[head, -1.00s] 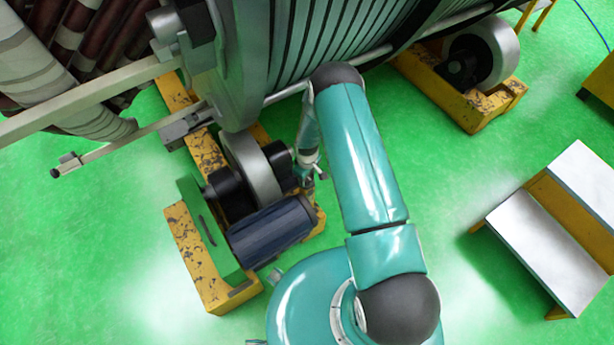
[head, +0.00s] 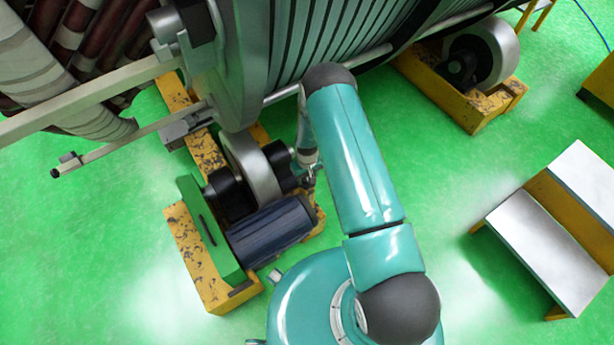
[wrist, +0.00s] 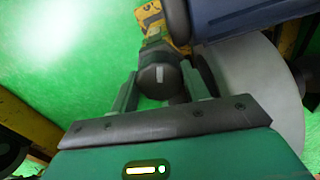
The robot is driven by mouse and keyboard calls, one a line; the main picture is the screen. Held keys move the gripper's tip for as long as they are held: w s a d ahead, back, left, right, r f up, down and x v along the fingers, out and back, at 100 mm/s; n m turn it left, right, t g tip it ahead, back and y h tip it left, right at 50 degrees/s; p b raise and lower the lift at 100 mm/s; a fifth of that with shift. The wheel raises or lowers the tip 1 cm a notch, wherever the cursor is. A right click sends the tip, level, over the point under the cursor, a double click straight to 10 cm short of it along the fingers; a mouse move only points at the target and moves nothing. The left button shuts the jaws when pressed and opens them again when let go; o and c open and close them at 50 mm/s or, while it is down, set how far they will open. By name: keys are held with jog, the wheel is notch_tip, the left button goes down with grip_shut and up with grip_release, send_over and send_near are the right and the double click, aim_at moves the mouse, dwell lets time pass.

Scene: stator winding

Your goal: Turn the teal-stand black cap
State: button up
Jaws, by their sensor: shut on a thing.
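In the wrist view the black cap (wrist: 158,82) is a dark round knob with a short pale upright mark on its face. It sits between the two fingers of my gripper (wrist: 160,90), which is shut on it. In the head view my gripper (head: 309,174) is at the right side of the steel roller, by the black bearing block. The cap cannot be made out there, and I cannot see a teal stand under it clearly.
The steel roller (head: 254,170) and blue motor (head: 270,230) sit on a worn yellow frame (head: 187,250) close to my gripper. The large ribbed stator (head: 320,45) stands above. A white-topped step (head: 550,240) is at right. Green floor between is clear.

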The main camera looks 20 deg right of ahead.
aim_at(307, 177)
jog(key=shift+a, duration=0.1)
jog(key=o, duration=1)
notch_tip(307, 177, up, 14)
jog(key=shift+f, duration=0.1)
dwell(0.4)
